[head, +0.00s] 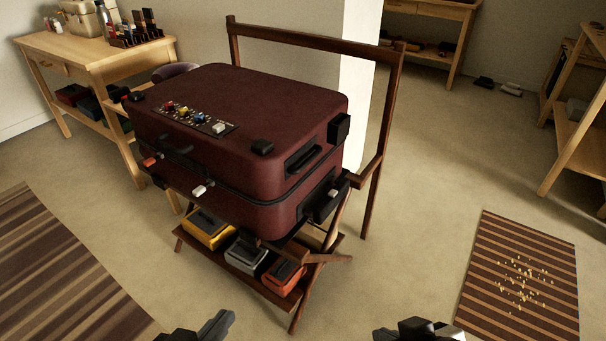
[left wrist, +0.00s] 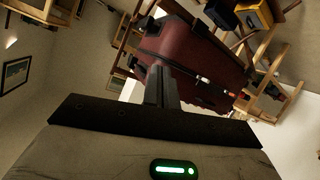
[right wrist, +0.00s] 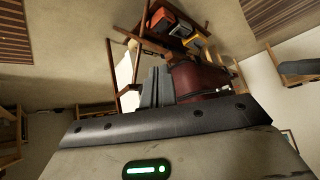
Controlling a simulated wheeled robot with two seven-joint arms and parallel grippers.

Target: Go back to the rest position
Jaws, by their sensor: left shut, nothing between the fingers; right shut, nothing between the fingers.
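My left gripper (head: 215,327) shows at the bottom of the head view, left of centre. It is shut and empty, and its closed fingers also show in the left wrist view (left wrist: 161,88). My right gripper (head: 418,329) is at the bottom of the head view, right of centre. It is shut and empty, and its closed fingers show in the right wrist view (right wrist: 157,88). Both grippers are apart from the closed dark red suitcase (head: 250,100), which lies on a wooden folding rack (head: 383,130). The suitcase also shows in the left wrist view (left wrist: 190,50) and right wrist view (right wrist: 200,80).
Yellow, grey and orange boxes (head: 208,228) sit on the rack's lower shelf. A wooden table (head: 85,52) stands at the back left. A striped rug (head: 60,275) lies at left. A striped mat (head: 490,290) with scattered yellow bits lies at right. Floor between is clear.

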